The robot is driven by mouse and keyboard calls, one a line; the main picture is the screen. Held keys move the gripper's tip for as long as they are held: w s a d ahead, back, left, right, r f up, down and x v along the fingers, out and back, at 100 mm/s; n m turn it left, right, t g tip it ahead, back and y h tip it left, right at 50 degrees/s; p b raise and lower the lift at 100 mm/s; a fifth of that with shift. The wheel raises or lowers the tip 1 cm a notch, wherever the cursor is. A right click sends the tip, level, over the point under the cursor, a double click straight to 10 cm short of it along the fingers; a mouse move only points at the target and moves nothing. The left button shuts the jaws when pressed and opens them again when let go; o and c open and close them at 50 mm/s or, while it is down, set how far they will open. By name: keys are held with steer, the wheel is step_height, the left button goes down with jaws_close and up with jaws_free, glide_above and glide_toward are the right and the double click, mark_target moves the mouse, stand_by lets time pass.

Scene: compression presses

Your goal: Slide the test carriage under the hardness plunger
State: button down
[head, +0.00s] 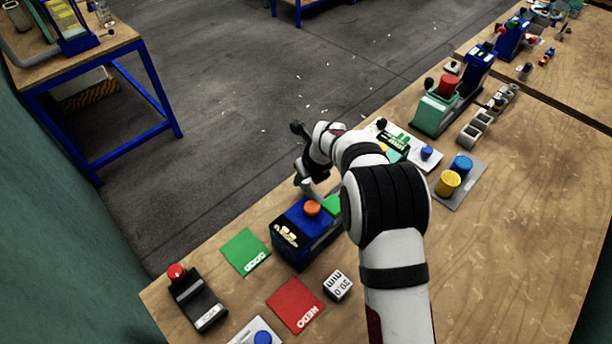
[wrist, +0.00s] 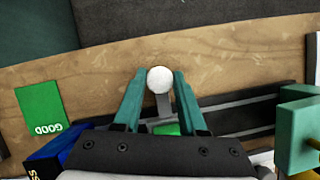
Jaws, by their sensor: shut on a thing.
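In the wrist view, the two teal fingers of my gripper (wrist: 159,73) stand on either side of a white ball knob (wrist: 159,79) on a short grey stem and are shut on it. The stem runs down to a green block (wrist: 166,128), which may be the test carriage, beside a dark rail (wrist: 240,121). A teal and yellow station (wrist: 300,125) stands to the right and may hold the hardness plunger; the plunger itself cannot be made out. In the head view my gripper (head: 303,180) is at the bench's far edge, and my arm hides much of the station (head: 396,150).
A green card (head: 245,251), red card (head: 295,305), white block (head: 338,285) and black red-button device (head: 199,300) lie nearer. A green press (head: 432,114) stands right. The bench's right foreground is clear.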

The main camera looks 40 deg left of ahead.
steer(key=s, duration=0.8)
steer(key=shift+s, duration=0.2)
steer(key=shift+c, duration=2.3)
jaws_free()
steer(key=shift+d+r, duration=0.1)
steer(key=shift+r, duration=0.15)
steer(key=v, duration=1.5)
steer(key=shift+r, duration=0.15)
